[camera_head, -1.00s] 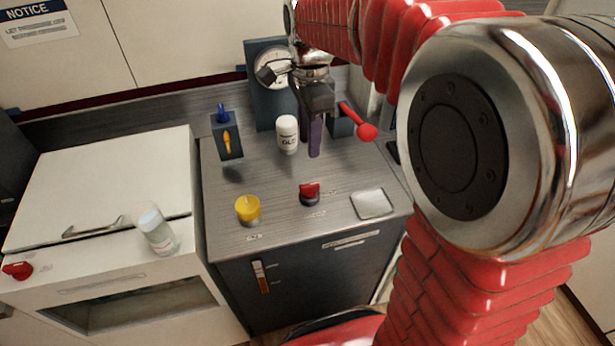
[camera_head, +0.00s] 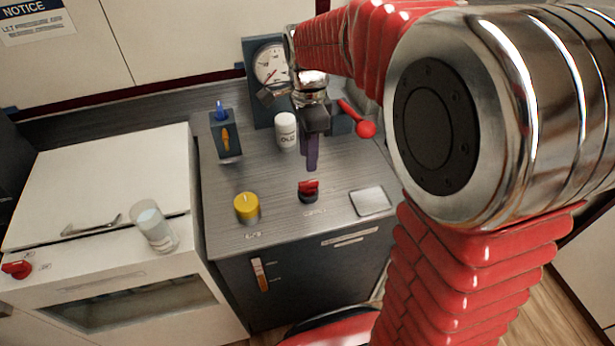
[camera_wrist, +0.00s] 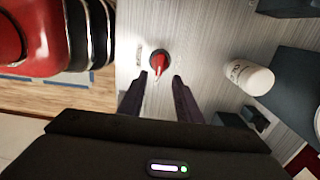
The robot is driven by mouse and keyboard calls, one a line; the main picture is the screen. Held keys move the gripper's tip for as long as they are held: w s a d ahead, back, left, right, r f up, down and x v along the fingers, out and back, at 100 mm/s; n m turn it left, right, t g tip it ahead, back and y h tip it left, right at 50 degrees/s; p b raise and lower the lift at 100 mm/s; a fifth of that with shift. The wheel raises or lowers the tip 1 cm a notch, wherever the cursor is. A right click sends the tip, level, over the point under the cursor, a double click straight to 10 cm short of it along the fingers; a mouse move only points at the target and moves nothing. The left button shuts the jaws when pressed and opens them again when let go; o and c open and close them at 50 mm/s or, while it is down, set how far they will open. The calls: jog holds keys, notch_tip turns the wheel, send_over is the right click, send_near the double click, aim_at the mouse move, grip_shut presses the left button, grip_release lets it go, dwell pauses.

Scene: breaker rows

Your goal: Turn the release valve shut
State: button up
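A red knob on a dark round base (camera_head: 308,191) stands on the grey counter and looks like the release valve, though its label is too small to read. In the wrist view the red knob (camera_wrist: 158,62) lies just beyond my fingertips, its narrow pointer aimed back toward my gripper. My gripper (camera_wrist: 158,88) is open and empty, with one finger on each side of the line to the knob, not around it. In the head view my gripper (camera_head: 311,166) points down, just behind the knob.
A yellow knob (camera_head: 246,207) is left of the red one and a pale square plate (camera_head: 370,202) right. Behind are a white bottle (camera_head: 286,130), a gauge (camera_head: 270,65) and a red ball-ended lever (camera_head: 365,128). A glass (camera_head: 155,228) stands on the white unit at left.

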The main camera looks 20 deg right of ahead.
aim_at(308, 181)
notch_tip(308, 181, down, 9)
jog(key=shift+r, duration=0.1)
dwell(0.3)
jog(key=shift+c, duration=0.4)
grip_shut()
